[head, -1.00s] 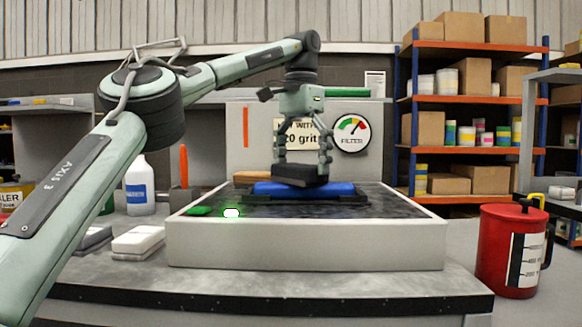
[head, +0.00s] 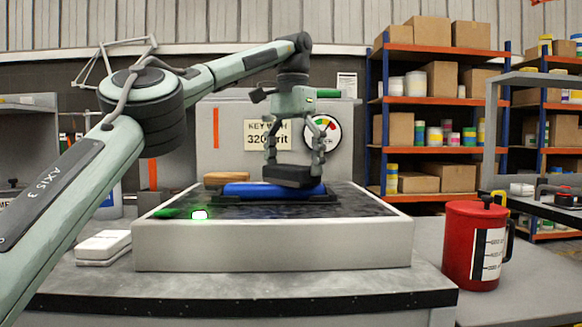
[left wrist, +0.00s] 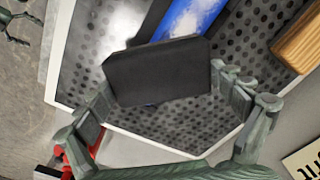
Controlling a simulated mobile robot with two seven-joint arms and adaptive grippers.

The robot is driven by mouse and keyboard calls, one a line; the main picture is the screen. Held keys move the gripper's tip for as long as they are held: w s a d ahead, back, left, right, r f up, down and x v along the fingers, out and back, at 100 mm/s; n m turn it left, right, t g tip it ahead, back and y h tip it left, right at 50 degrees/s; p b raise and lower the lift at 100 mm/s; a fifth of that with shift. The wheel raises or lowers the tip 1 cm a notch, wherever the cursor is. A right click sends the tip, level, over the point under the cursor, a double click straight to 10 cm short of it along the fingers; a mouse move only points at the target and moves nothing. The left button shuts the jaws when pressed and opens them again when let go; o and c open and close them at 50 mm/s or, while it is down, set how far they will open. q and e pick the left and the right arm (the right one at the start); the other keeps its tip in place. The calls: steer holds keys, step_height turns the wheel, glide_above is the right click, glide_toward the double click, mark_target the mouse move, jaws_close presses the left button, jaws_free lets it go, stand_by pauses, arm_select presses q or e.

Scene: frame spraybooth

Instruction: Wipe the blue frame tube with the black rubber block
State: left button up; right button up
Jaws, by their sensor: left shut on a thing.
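The blue frame tube (head: 250,190) lies across a dark support on the perforated booth bed. It also shows in the left wrist view (left wrist: 190,18), partly hidden behind the block. My left gripper (head: 294,170) is shut on the black rubber block (head: 291,177), which sits at the right part of the tube, slightly tilted. In the left wrist view the block (left wrist: 158,72) is between the fingers and overlaps the tube. I cannot tell for sure whether it touches the tube. My right gripper is not in view.
The booth bed has a raised pale rim (head: 270,246). A wooden block (head: 226,178) lies behind the tube. White blocks (head: 103,246) are on the bench at left, and a red lidded container (head: 470,245) stands at right.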

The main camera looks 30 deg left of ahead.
mark_target(257, 184)
arm_select(q)
steer(key=shift+s+a+f+b, duration=0.15)
steer(key=shift+s+a+b, duration=0.25)
steer(key=shift+a, duration=0.25)
steer(key=shift+s+a, duration=0.5)
steer(key=shift+a, duration=0.3)
steer(key=shift+s+a, duration=0.45)
steer(key=shift+a, duration=0.3)
steer(key=shift+s+a, duration=0.5)
steer(key=shift+a, duration=0.3)
step_height(257, 184, up, 6)
steer(key=p, duration=0.6)
steer(key=shift+d, duration=0.1)
steer(key=shift+r, duration=0.25)
step_height(257, 184, up, 3)
steer(key=p, duration=0.3)
steer(key=shift+f, duration=0.1)
